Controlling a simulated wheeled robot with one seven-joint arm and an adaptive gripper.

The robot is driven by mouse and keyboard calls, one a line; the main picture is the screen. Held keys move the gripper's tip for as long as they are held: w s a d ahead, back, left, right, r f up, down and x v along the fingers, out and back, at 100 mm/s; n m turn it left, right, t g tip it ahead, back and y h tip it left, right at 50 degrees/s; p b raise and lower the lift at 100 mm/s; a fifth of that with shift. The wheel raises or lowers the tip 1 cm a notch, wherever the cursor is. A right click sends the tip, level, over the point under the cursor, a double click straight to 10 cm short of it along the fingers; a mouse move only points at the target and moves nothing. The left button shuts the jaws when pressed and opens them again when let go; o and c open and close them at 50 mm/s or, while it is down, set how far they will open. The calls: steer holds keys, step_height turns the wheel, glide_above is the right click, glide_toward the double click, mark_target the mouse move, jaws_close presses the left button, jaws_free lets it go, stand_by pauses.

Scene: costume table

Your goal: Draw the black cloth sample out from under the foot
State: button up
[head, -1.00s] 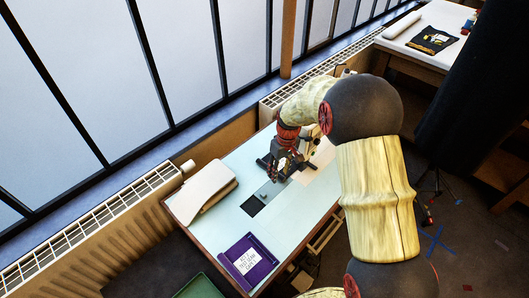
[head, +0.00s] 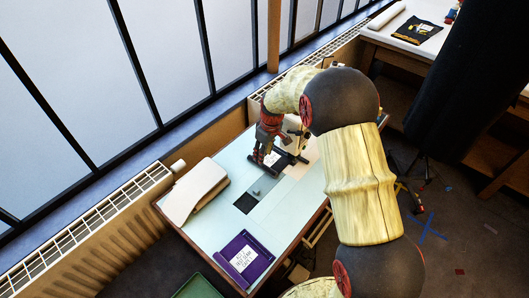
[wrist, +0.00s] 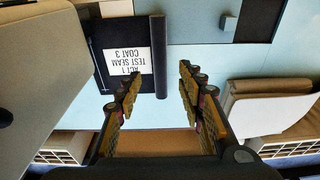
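The black cloth sample (wrist: 108,82) lies flat on the pale blue table, with a white label (wrist: 125,61) reading "ACT 1 TEST SEAM COAT 3". Its right edge is a thick dark roll or ridge (wrist: 159,55). In the head view part of the sample (head: 284,163) shows beside the sewing machine (head: 300,145). The machine's grey body (wrist: 45,60) fills the left of the wrist view; the foot itself is hidden. My gripper (wrist: 157,84) is open, its fingers apart on either side of the ridge's near end. Nothing is visibly held; fingertip height is unclear.
A purple tray (head: 222,254) with a white card stands at the table's front corner. A beige folded object (head: 195,188) lies on the left. A dark rectangle (head: 245,204) interrupts the tabletop beside a grey plate (head: 263,186). A radiator (head: 90,230) and windows line the back.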

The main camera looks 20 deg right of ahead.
mark_target(274, 164)
steer(key=f, duration=0.2)
steer(key=f+b, duration=0.1)
steer(key=f, duration=0.1)
steer(key=w+f, duration=0.1)
steer(key=f, duration=0.1)
steer(key=shift+a+f+b, duration=0.2)
steer(key=shift+a+b, duration=0.05)
steer(key=shift+b, duration=0.15)
steer(key=shift+s, duration=0.1)
steer(key=shift+c, duration=1.1)
steer(key=c, duration=0.7)
jaws_close()
